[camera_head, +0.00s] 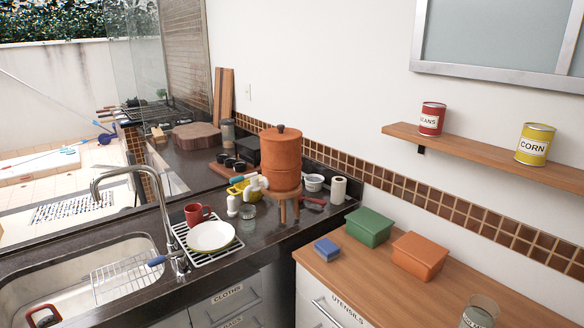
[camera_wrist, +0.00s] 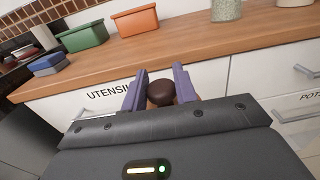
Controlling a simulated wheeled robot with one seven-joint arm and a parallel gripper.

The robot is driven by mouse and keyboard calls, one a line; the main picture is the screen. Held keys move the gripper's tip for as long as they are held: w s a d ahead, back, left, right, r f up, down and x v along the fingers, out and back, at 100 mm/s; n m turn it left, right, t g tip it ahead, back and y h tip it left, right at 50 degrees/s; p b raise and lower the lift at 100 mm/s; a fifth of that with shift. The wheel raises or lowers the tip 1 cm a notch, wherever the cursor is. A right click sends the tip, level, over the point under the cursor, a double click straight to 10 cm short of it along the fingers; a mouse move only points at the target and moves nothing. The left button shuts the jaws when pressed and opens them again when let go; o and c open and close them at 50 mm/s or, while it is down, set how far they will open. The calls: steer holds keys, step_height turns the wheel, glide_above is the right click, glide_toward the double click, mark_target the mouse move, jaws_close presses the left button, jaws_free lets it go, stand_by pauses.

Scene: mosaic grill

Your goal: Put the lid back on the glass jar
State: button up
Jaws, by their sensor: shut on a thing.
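My gripper (camera_wrist: 160,82) shows in the wrist view, with its two purple fingers shut on a dark brown rounded piece (camera_wrist: 161,92), which looks like the lid or its knob. A lighter brown part shows beside it, and the rest is hidden behind the gripper body. It is held in front of the drawer fronts, apart from the counter. The glass jar (camera_head: 481,313) stands on the wooden counter at the bottom right of the head view, cut off by the frame. Its lower part also shows at the top of the wrist view (camera_wrist: 226,9). My gripper is not in the head view.
A green box (camera_head: 370,227), an orange box (camera_head: 419,256) and a small blue box (camera_head: 327,248) sit on the wooden counter (camera_head: 350,283), left of the jar. A shelf (camera_head: 480,155) with two cans is above. Bare counter lies in front of the boxes.

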steer(key=shift+n+t+y, duration=0.3)
steer(key=shift+t, duration=0.1)
steer(key=s+f, duration=0.1)
steer(key=s+a+f, duration=0.1)
steer(key=s, duration=0.1)
steer(key=shift+a+f+p, duration=0.2)
steer(key=shift+f+p, duration=0.15)
steer(key=shift+p, duration=0.05)
steer(key=shift+w, duration=0.1)
